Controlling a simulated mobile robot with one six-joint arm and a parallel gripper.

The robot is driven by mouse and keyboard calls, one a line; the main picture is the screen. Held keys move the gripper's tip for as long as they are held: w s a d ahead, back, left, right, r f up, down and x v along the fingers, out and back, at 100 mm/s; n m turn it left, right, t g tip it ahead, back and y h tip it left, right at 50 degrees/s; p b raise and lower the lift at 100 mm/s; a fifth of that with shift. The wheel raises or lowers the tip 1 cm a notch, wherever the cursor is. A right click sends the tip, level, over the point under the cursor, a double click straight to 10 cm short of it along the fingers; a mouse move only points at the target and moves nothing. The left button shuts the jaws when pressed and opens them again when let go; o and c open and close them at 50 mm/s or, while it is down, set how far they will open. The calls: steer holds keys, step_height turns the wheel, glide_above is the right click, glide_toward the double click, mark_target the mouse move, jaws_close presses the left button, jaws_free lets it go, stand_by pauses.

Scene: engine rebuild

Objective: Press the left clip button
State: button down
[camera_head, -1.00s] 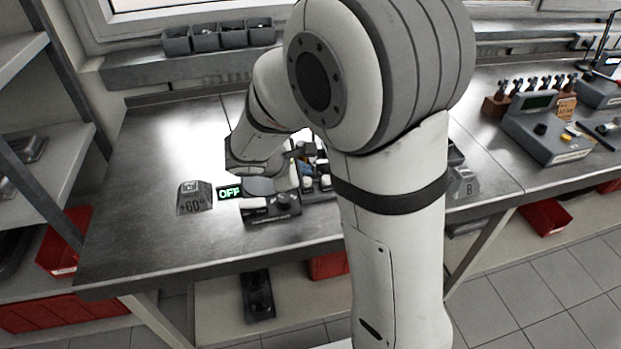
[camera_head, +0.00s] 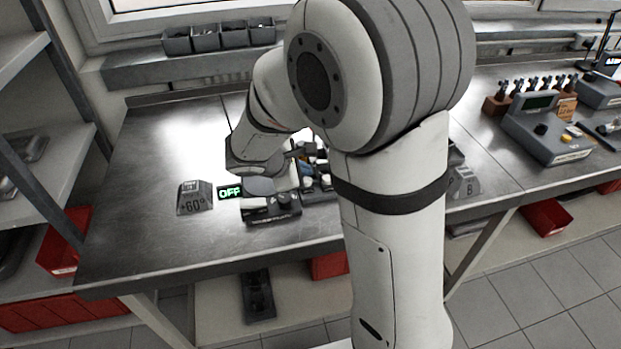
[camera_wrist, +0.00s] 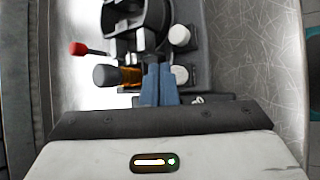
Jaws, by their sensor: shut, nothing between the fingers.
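My gripper (camera_wrist: 158,72) is shut and empty, its two blue fingers together in the wrist view. The fingertips are beside a white round cap (camera_wrist: 181,75), just to their right; I cannot tell whether they touch. A second white cap (camera_wrist: 179,35) sits further up. I cannot read a label that tells which is the left clip button. In the head view, the dark clip unit (camera_head: 272,214) lies on the bench under my wrist, which hides the fingers and part of the unit. A small display (camera_head: 230,191) beside it reads OFF.
A grey block marked +60° (camera_head: 194,198) stands left of the display. A red-knobbed lever (camera_wrist: 80,48) and a dark handle with an orange collar (camera_wrist: 106,76) are left of the fingers. The metal bench (camera_head: 130,235) is clear at the left.

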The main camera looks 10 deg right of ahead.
steer(key=shift+f, duration=0.1)
steer(key=shift+f+b, duration=0.35)
steer(key=shift+b, duration=0.2)
steer(key=shift+f+b, duration=0.45)
steer(key=shift+b, duration=0.05)
stand_by(0.5)
steer(key=shift+r, duration=0.1)
steer(key=shift+r+p, duration=0.6)
steer(key=shift+r, duration=0.2)
steer(key=shift+r+p, duration=1.9)
steer(key=shift+r, duration=0.7)
steer(key=shift+f, duration=0.1)
